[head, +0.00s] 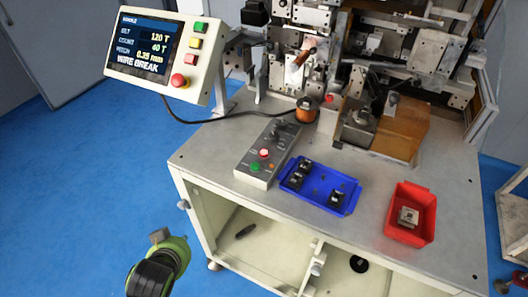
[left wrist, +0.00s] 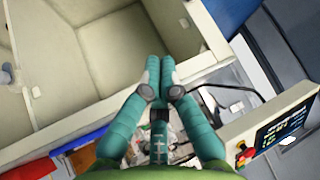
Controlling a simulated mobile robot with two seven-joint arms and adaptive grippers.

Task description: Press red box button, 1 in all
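A grey control box (head: 262,160) lies on the machine table, left of the blue tray. A red button (head: 264,153) with a pale, bright centre is on its top, with a green button (head: 255,167) and a small orange one (head: 271,166) nearer the front. My left arm comes in at the bottom left of the head view, low in front of the table and apart from the box. In the left wrist view my left gripper (left wrist: 160,68) has its teal fingers together, with nothing visible between them. My right gripper is not in view.
A screen panel (head: 150,50) at the left reads "WIRE BREAK" and has its own red knob (head: 179,81). A blue tray (head: 320,187) with dark parts and a red tray (head: 424,212) stand on the table (head: 370,225). The winder rises behind. A cable crosses behind the box.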

